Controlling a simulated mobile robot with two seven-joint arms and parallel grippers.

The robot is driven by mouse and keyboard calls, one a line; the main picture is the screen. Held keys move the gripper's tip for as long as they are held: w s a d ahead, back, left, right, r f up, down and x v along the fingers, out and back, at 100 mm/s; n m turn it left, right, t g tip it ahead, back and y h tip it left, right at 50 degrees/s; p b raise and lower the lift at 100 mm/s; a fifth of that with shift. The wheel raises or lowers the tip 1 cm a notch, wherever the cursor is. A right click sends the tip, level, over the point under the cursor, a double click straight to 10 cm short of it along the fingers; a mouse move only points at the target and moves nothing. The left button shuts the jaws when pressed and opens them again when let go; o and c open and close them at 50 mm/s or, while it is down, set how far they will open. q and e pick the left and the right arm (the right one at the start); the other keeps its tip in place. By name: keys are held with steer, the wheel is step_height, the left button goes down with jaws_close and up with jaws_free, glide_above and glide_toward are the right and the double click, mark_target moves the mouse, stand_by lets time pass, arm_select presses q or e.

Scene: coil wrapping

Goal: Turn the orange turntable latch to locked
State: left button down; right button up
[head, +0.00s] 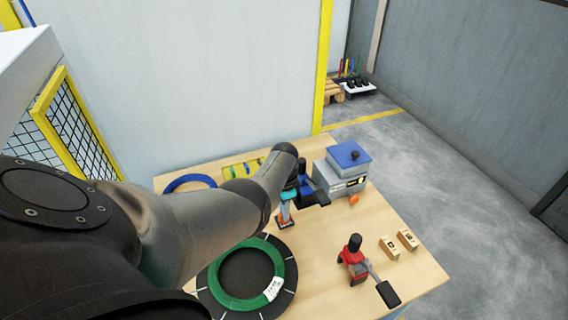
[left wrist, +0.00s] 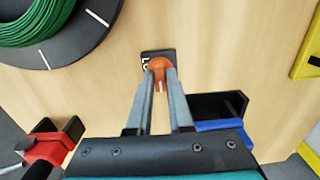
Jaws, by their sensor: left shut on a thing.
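The orange turntable latch (left wrist: 161,66) sits on a small dark plate with white lettering, partly hidden, in the left wrist view. My left gripper (left wrist: 162,78) is shut on the latch, one grey finger on each side of it. In the head view my left gripper (head: 286,214) reaches down to the table just beyond the turntable, and the latch is mostly hidden there. The black turntable (head: 206,299) with white marks carries a green coil (head: 220,293) with a white label. My right gripper is not in view.
On the wooden table (head: 330,295) stand a grey device with a blue top (head: 349,154), a red tool with black handles (head: 354,257), two small boxes (head: 390,248), a blue coil (head: 190,181) and a yellow tray (head: 236,170). Bare wood lies around the latch.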

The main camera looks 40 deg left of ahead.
arm_select(q)
steer(key=shift+w+r, duration=0.1)
steer(key=shift+w, duration=0.05)
steer(key=c, duration=0.8)
jaws_free()
step_height(320, 180, up, 6)
steer(key=p, duration=0.3)
steer(key=shift+f+p, duration=0.2)
steer(key=shift+p, duration=0.15)
step_height(320, 180, up, 10)
steer(key=shift+f+p, duration=0.2)
steer(key=shift+p, duration=1)
steer(key=shift+d+f, duration=0.1)
